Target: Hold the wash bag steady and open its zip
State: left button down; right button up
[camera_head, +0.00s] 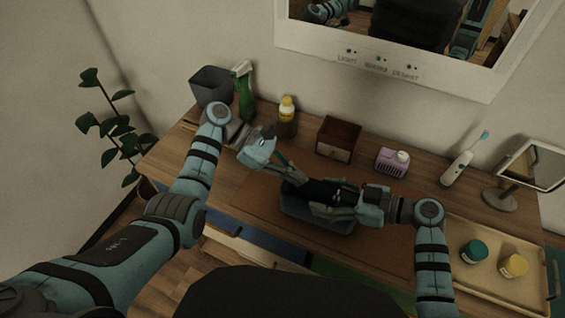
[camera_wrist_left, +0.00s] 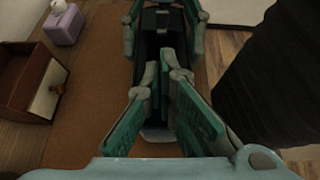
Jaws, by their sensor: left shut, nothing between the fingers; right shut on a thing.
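The wash bag (camera_head: 300,208) is a dark blue-grey oblong on the brown mat, with a black top. Its top also shows in the left wrist view (camera_wrist_left: 151,50), partly hidden by the fingers. My right gripper (camera_head: 322,197) reaches in from the right and is shut on the bag, one finger along each long side. It also shows at the top of the left wrist view (camera_wrist_left: 163,28). My left gripper (camera_head: 297,180) is shut and empty, its fingertips low over the bag's left end. The zip and its pull cannot be made out.
Behind the mat (camera_head: 250,205) stand a green spray bottle (camera_head: 245,92), a yellow-capped bottle (camera_head: 287,112), a wooden drawer box (camera_head: 338,138), a purple dispenser (camera_head: 392,162) and a toothbrush (camera_head: 463,160). A tray (camera_head: 490,288) with two jars lies at the right.

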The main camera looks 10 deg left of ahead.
aim_at(339, 191)
pick_arm(q)
jog(key=d, duration=0.2)
jog(key=s+d+f, duration=0.1)
jog(key=d, duration=0.2)
jog(key=shift+s+d+f, duration=0.15)
jog(key=shift+d+f, duration=0.05)
jog(key=shift+d, duration=0.1)
pick_arm(e)
jog(key=shift+f, duration=0.1)
pick_arm(q)
jog(key=shift+s+d, duration=0.1)
jog(key=shift+d, duration=0.25)
jog(key=d, duration=0.2)
jog(key=s+d, duration=0.1)
jog(key=d, duration=0.1)
